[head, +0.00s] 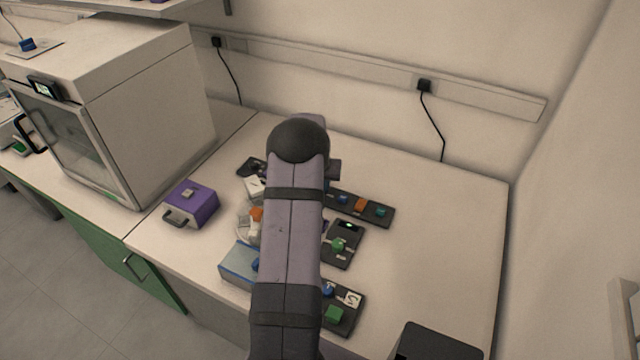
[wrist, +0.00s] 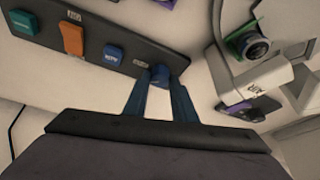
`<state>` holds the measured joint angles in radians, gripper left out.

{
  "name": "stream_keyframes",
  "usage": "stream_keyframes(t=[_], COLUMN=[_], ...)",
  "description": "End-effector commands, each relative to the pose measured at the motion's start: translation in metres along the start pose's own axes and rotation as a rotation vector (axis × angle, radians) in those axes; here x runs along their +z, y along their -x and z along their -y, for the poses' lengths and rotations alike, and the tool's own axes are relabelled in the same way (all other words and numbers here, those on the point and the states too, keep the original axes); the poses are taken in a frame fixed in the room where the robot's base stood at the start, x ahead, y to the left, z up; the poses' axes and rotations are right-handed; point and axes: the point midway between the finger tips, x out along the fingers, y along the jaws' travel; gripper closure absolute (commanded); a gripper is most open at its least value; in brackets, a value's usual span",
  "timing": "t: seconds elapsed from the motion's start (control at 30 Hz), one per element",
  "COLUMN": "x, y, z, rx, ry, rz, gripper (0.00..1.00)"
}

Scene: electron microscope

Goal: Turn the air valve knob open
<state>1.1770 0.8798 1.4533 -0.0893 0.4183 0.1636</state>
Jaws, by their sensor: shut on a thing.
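In the wrist view a small dark blue knob (wrist: 158,77) sits at the end of a black control panel (wrist: 110,45). My gripper (wrist: 160,80) is shut on this knob, with one finger on each side of it. A small white label (wrist: 142,64) is beside the knob; its print is too small to read. In the head view the panel (head: 391,219) lies on the bench, partly behind my arm. The knob and my gripper are hidden there behind the arm.
The panel also carries a blue button (wrist: 113,54), an orange switch (wrist: 73,38) and a teal button (wrist: 23,22). A grey-white device (wrist: 275,75) stands close to the right of my gripper.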

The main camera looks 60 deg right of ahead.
Motion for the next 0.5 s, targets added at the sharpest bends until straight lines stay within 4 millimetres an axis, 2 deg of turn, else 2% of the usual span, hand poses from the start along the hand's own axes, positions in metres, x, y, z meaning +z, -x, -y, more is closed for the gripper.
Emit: stream_keyframes(t=[0.5], x=[-0.0003], y=[-0.0043], z=[0.0034], rx=[0.152], ry=[-0.371], rz=[-0.004], gripper=[0.98])
